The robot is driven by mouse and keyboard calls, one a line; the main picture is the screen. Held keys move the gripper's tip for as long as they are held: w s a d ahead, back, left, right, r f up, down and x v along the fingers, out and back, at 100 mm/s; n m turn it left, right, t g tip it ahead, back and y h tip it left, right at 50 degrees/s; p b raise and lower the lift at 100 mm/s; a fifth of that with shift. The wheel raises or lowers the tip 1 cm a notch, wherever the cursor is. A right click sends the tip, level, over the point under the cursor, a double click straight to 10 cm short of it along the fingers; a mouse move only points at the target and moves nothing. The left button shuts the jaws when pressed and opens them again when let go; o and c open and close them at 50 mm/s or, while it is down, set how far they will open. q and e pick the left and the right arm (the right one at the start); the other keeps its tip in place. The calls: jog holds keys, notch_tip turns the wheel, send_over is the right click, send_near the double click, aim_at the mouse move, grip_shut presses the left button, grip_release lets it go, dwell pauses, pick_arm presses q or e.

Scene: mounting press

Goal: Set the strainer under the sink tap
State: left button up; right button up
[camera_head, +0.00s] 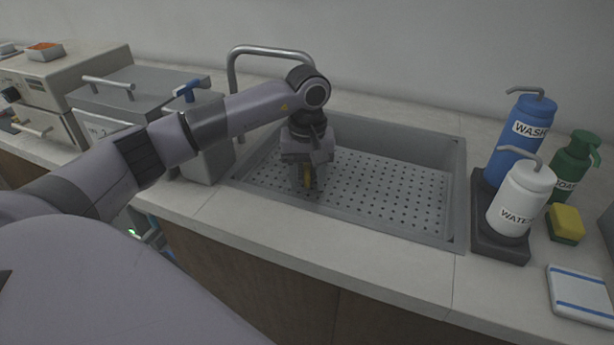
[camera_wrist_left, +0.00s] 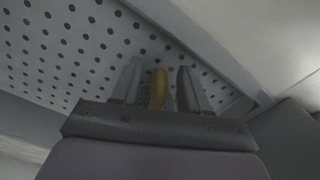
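The grey sink (camera_head: 455,180) has a floor with many small holes. The curved metal tap (camera_head: 265,50) rises behind its left end, and my left arm hides part of it. My left gripper (camera_head: 307,182) points down into the sink's left part. In the left wrist view its fingers (camera_wrist_left: 160,90) are apart, with a narrow yellow piece (camera_wrist_left: 158,88) between them and a gap showing on its right. My right gripper is not in view.
Right of the sink, a dark tray (camera_head: 484,238) holds a blue WASH bottle (camera_head: 513,150) and a white WATER bottle (camera_head: 520,195). A green bottle (camera_head: 572,160), a sponge (camera_head: 566,222) and a folded cloth (camera_head: 580,295) are nearby. Grey machines (camera_head: 125,95) stand left.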

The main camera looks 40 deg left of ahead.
pick_arm(q)
notch_tip(320, 180, up, 12)
jog(key=shift+r, duration=0.2)
dwell(0.4)
dwell(0.5)
